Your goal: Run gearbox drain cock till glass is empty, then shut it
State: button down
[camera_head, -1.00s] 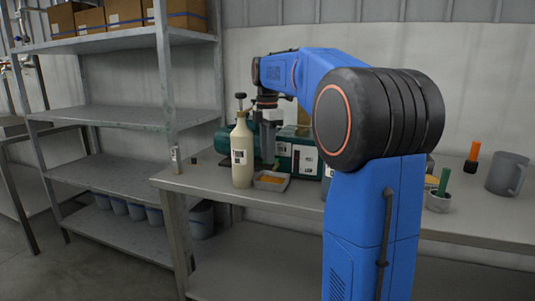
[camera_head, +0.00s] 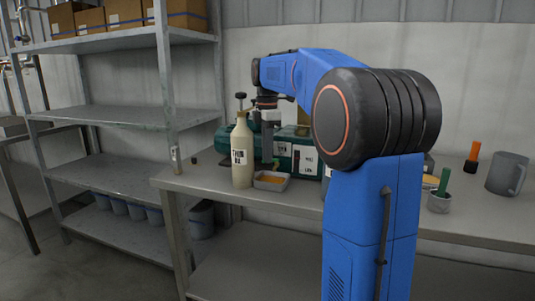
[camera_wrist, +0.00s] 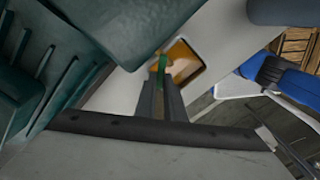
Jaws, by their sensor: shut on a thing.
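The dark green gearbox (camera_head: 306,156) with white labels stands on the bench against the wall; its ribbed housing fills the upper left of the wrist view (camera_wrist: 120,25). My gripper (camera_wrist: 160,90) points down beside the housing, its fingers shut on a narrow green piece, seemingly the drain cock handle (camera_wrist: 162,62). A grey tray (camera_head: 272,187) holding amber oil (camera_wrist: 184,62) sits at the front of the gearbox, just past my fingertips. I cannot make out the sight glass or its level.
On the right are a small cup with a green-handled tool (camera_head: 440,195), an orange-topped item (camera_head: 473,157) and a grey mug (camera_head: 507,174). Shelving (camera_head: 120,115) stands to the left.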

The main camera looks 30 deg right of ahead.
jog(key=shift+w+d+m, duration=0.15)
jog(key=shift+w+m, duration=0.1)
jog(key=shift+m, duration=0.75)
jog(key=shift+w+d+m, duration=0.1)
jog(key=shift+w+m, duration=0.15)
jog(key=shift+m, duration=0.75)
jog(key=shift+w+d+m, duration=0.15)
jog(key=shift+w+m, duration=0.1)
jog(key=shift+m, duration=0.75)
jog(key=c, duration=1.8)
grip_release()
jog(key=shift+c, duration=0.2)
